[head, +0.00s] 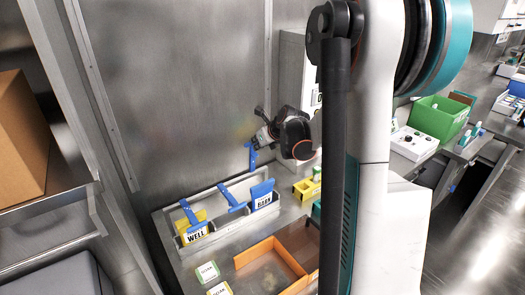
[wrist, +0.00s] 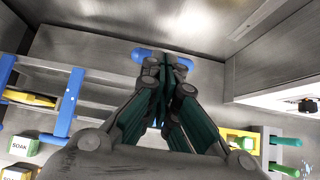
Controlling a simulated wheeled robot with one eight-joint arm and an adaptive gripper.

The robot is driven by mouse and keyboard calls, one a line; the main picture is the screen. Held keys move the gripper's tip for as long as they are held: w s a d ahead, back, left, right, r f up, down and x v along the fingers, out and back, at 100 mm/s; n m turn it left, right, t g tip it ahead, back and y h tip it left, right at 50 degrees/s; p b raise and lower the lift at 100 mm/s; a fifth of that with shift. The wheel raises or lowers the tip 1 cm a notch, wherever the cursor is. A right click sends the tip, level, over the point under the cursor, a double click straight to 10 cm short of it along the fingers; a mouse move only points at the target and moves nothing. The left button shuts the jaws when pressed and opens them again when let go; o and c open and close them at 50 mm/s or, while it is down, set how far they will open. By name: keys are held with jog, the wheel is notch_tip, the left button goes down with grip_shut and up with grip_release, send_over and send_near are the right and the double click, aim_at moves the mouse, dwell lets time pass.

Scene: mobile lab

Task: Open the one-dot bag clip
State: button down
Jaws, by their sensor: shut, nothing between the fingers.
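Blue clips stand along a long grey rack (head: 222,231): a left clip (head: 189,213), a middle clip (head: 233,200) and a right blue piece (head: 262,189). In the wrist view my gripper (wrist: 166,64) is shut and empty. A blue bar (wrist: 146,54) lies behind its fingertips, partly hidden; contact cannot be told. Another blue clip bar (wrist: 69,103) shows at the left.
White labels, one reading WELL (head: 196,235), face the rack's front. An orange tray (head: 272,262) and small SOAK-labelled blocks (head: 208,271) lie in front. A yellow holder (head: 306,188) stands to the right. A metal wall (head: 190,90) rises behind the rack.

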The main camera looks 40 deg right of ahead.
jog(key=shift+w, duration=0.55)
jog(key=shift+r, duration=0.1)
jog(key=shift+s, duration=0.1)
jog(key=p+v, duration=0.2)
jog(key=v, duration=1.1)
jog(key=shift+w+r, duration=0.25)
jog(key=shift+r, duration=0.2)
